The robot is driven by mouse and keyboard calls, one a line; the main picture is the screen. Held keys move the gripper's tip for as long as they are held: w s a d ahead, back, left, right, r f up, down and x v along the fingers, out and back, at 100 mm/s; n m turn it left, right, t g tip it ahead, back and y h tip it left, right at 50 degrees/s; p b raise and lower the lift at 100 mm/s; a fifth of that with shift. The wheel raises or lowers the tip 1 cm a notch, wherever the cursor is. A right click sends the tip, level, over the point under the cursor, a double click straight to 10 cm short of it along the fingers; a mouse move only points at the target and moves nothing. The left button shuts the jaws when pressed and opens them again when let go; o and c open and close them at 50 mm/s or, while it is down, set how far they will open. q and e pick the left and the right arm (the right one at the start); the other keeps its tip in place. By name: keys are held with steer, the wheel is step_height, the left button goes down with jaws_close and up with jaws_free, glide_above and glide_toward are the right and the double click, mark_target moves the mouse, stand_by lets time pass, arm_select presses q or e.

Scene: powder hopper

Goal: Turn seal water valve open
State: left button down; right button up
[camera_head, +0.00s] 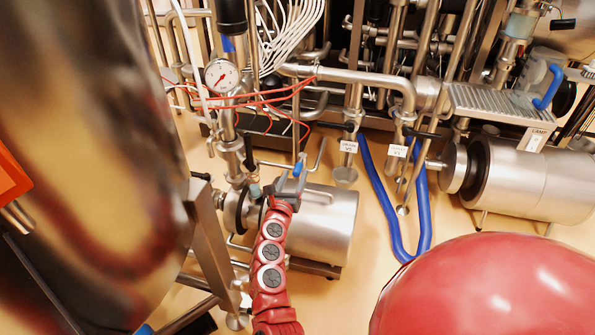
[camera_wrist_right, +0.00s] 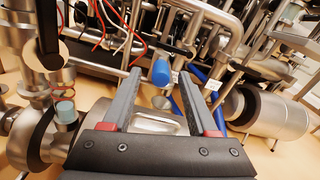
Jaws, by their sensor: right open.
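In the right wrist view the blue handle (camera_wrist_right: 161,72) shows in the gap between the fingertips. My right gripper (camera_head: 291,185) is open, and its two grey fingers (camera_wrist_right: 155,88) point toward the handle. I cannot tell whether either finger touches it. The gripper hides part of the piping below the handle. My left gripper is not in view.
A pressure gauge (camera_head: 222,76) and red cables are behind on the left. A large steel vessel (camera_head: 90,170) fills the left side. A blue hose (camera_head: 384,215) hangs to the right, near a second steel pump (camera_head: 530,180).

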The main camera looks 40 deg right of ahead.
mark_target(300, 168)
steer(key=shift+b+x, duration=0.3)
steer(key=shift+x, duration=1.7)
steer(key=shift+s, duration=0.1)
jaws_close()
